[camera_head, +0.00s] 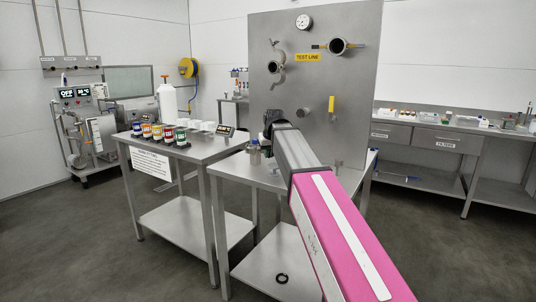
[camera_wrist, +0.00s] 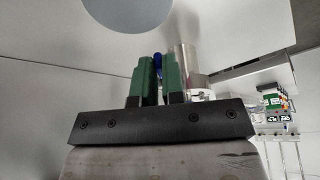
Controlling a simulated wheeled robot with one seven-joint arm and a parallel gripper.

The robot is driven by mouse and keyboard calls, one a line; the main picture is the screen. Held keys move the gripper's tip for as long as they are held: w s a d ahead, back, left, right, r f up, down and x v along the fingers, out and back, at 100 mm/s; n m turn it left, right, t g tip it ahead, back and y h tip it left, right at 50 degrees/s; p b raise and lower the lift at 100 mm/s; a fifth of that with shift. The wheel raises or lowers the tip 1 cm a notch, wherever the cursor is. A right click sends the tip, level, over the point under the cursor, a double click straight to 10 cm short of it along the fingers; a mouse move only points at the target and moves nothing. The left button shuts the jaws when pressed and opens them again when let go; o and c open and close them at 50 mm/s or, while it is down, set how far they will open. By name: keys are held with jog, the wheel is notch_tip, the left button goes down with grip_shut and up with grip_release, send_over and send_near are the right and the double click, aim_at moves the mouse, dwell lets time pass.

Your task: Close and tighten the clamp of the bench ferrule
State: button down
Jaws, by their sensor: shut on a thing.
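In the wrist view, my gripper (camera_wrist: 157,82) has two green fingers close together. They are shut on a small part with a blue piece (camera_wrist: 158,66) showing between them. I cannot tell whether this is the clamp's nut or handle. A shiny metal cylinder (camera_wrist: 187,66) stands just behind and right of the right finger, perhaps the bench ferrule. In the head view, my gripper (camera_head: 268,130) is over the left part of the steel bench, mostly hidden by my arm. Small metal items (camera_head: 254,156) stand on the bench below it. The clamp's closure is not visible.
The upright TEST LINE panel (camera_head: 350,110) rises behind the bench (camera_head: 228,168), with an open clamp (camera_head: 276,62) and a pipe port (camera_head: 338,46). A side table (camera_head: 190,154) at left holds coloured cans (camera_head: 157,132) and a white bottle (camera_head: 167,102). The floor at left is clear.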

jog(key=shift+w+d+n+g+y, duration=0.15)
jog(key=shift+w+d+n+y, duration=0.2)
jog(key=shift+n, duration=0.5)
jog(key=shift+w+d+n+g+y, duration=0.1)
jog(key=shift+d+n+g+y, duration=0.25)
jog(key=shift+n, duration=0.55)
jog(key=shift+w+d+n+y, duration=0.25)
jog(key=shift+d+n, duration=0.25)
jog(key=shift+n, duration=0.35)
jog(key=c, duration=1.2)
grip_release()
jog(key=v, duration=1)
jog(key=shift+s+d+r, duration=0.1)
jog(key=shift+r, duration=0.3)
